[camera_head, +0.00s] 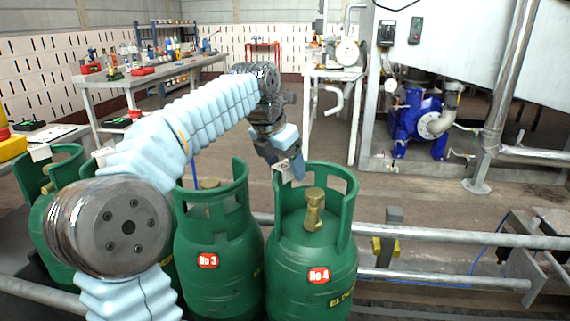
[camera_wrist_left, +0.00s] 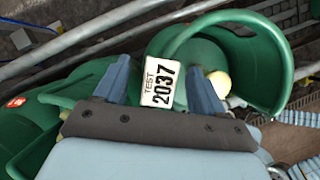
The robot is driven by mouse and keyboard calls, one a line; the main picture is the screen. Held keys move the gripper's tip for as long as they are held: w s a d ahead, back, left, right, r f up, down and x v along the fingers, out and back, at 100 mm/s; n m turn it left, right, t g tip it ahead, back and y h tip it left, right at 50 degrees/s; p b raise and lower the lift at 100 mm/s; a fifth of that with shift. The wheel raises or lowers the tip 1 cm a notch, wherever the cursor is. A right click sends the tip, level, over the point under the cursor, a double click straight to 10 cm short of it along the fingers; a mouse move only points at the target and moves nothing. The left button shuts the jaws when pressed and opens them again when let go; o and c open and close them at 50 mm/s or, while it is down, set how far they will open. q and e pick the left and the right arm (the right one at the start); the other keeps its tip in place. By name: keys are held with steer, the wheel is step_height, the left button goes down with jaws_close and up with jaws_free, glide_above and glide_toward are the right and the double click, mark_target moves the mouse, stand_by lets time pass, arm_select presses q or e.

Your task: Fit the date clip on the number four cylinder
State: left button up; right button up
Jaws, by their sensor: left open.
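The number four cylinder (camera_head: 312,260) is green, with a red "No 4" label and a brass valve (camera_head: 314,208) inside its collar. The white date clip (camera_wrist_left: 162,82), marked "TEST 2037", sits at the collar rim (camera_wrist_left: 185,35) in the left wrist view. In the head view a small white part of the clip (camera_head: 284,167) shows at the collar's top left. My left gripper (camera_head: 287,172) is at that rim from above. In the wrist view its two blue fingers (camera_wrist_left: 160,85) stand apart on either side of the clip, with gaps showing. My right gripper is out of view.
The number three cylinder (camera_head: 215,240) stands close on the left, and another green cylinder (camera_head: 45,195) is farther left with a white tag (camera_head: 40,152). A workbench (camera_head: 150,78) stands behind.

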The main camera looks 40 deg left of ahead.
arm_select(q)
steer(key=p+v, duration=0.3)
steer(key=v, duration=1)
steer(key=shift+s+r, duration=0.15)
steer(key=shift+r, duration=0.2)
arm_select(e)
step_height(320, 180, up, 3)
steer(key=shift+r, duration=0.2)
